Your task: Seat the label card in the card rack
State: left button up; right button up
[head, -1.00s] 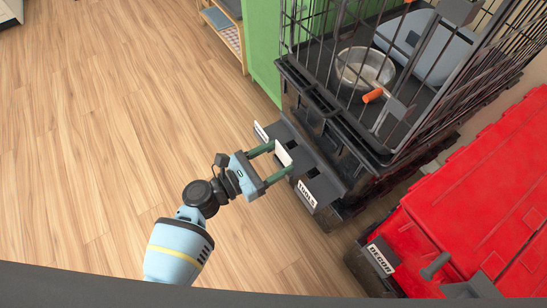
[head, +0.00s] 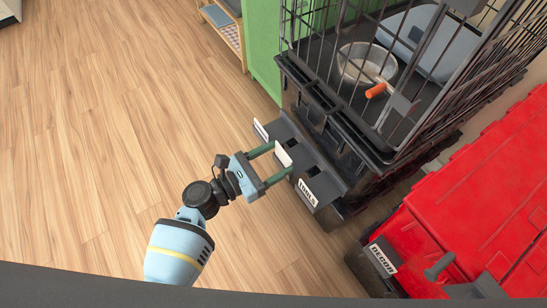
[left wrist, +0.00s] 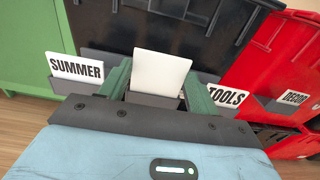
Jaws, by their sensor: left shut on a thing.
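The white, blank-faced label card (head: 283,154) is between the green fingers of my left gripper (head: 278,163), which is shut on it. In the left wrist view the card (left wrist: 160,70) stands nearly upright between the fingers (left wrist: 157,85). The dark grey card rack (head: 319,172) is on the front of the black tote stack. In the left wrist view a grey pocket front (left wrist: 152,100) lies at the card's lower edge; how deep the card sits is unclear. A SUMMER card (left wrist: 76,67) and a TOOLS card (left wrist: 228,96) stand on either side. My right gripper is out of view.
A black wire cage (head: 340,105) with a metal bowl (head: 366,68) stands above the rack. Red totes (head: 460,200) with a DECOR card (head: 382,259) stand at right. A green cabinet (head: 263,50) is behind. The wooden floor at left is clear.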

pick_arm(q)
jog(key=shift+f+b, duration=0.4)
jog(key=shift+f, duration=0.15)
jog(key=shift+f+b, duration=0.3)
jog(key=shift+f, duration=0.15)
jog(key=shift+f, duration=0.25)
jog(key=o, duration=1.1)
